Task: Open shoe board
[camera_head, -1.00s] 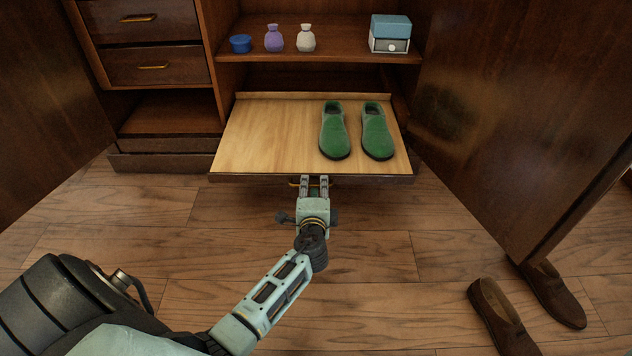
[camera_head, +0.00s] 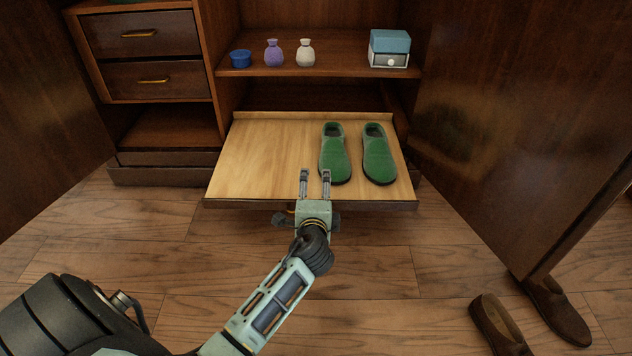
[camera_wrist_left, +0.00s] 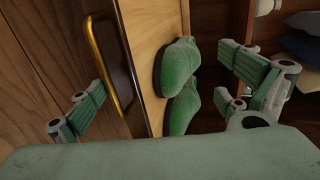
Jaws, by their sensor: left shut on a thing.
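The shoe board (camera_head: 262,155) is a light wood pull-out shelf, drawn forward from the wardrobe, with a dark front edge. Two green shoes (camera_head: 334,155) (camera_head: 378,155) lie on its right half. My left gripper (camera_head: 315,176) is at the middle of the board's front edge, its fingers overlapping the board in the head view. In the left wrist view, the brass handle (camera_wrist_left: 103,62) and the front edge lie between its spread fingers. It is shut on the board, but the exact contact is hard to see. My right gripper is not in view.
A wardrobe door (camera_head: 520,120) stands open at right, another (camera_head: 45,110) at left. Brown shoes (camera_head: 553,312) lie on the floor at lower right. A shelf above (camera_head: 340,68) holds a blue bowl, two small vases and a box. Floor before the board is clear.

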